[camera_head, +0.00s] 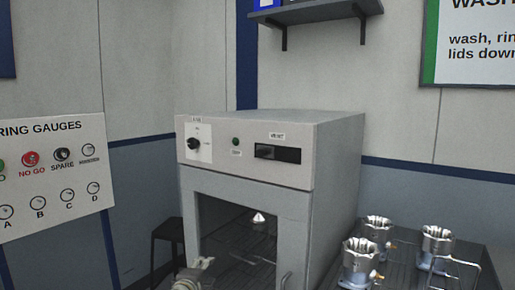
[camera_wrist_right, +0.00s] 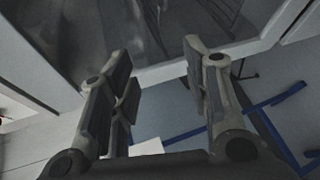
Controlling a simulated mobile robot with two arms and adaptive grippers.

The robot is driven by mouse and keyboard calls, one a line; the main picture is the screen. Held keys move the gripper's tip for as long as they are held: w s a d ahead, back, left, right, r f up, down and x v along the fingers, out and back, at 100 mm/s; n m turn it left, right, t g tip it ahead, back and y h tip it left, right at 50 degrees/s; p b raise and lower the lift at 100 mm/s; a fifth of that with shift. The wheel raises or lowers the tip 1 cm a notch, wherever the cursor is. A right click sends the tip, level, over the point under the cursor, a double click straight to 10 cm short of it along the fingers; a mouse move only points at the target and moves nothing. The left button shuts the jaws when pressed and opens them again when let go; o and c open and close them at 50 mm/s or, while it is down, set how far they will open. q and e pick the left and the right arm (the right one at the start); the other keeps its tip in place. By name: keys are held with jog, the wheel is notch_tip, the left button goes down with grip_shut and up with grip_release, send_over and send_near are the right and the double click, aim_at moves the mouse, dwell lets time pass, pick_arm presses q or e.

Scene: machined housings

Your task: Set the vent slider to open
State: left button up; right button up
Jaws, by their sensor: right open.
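A grey box-shaped oven (camera_head: 320,160) stands in the middle of the head view. Its front panel has a black knob (camera_head: 194,144) on a white plate, a small green light (camera_head: 236,142) and a dark rectangular window (camera_head: 278,153) under a small label. I cannot make out the vent slider or its setting. My right gripper (camera_head: 201,264) is low in front of the oven's opening, at the bottom of the head view. In the right wrist view (camera_wrist_right: 158,50) its fingers are apart with nothing between them. My left gripper does not show.
Several metal housings (camera_head: 436,244) stand on a dark surface right of the oven. A gauge board (camera_head: 50,175) is at the left and a dark stool (camera_head: 168,232) stands behind. A wall shelf (camera_head: 315,12) is above. The space before the front panel looks clear.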

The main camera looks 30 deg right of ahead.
jog(key=s+d+r+m+h+p, duration=0.1)
jog(key=d+r+h, duration=0.1)
jog(key=r, duration=0.9)
jog(key=s+d+r+m+h, duration=0.1)
jog(key=r+h, duration=0.1)
jog(key=r, duration=0.8)
jog(key=m+g+h+p, duration=0.1)
jog(key=m+g+h, duration=0.2)
jog(key=m+g, duration=0.1)
send_near(259, 154)
jog(key=p+x, duration=0.3)
jog(key=x, duration=0.6)
jog(key=shift+d+r, duration=0.15)
jog(key=shift+r, duration=0.05)
jog(key=shift+w+d+f+p, duration=0.15)
jog(key=shift+w+d+p, duration=0.2)
jog(key=shift+d, duration=0.25)
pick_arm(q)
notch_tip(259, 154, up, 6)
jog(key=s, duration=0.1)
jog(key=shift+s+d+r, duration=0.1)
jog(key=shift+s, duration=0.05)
pick_arm(e)
jog(key=shift+c, duration=0.4)
grip_shut()
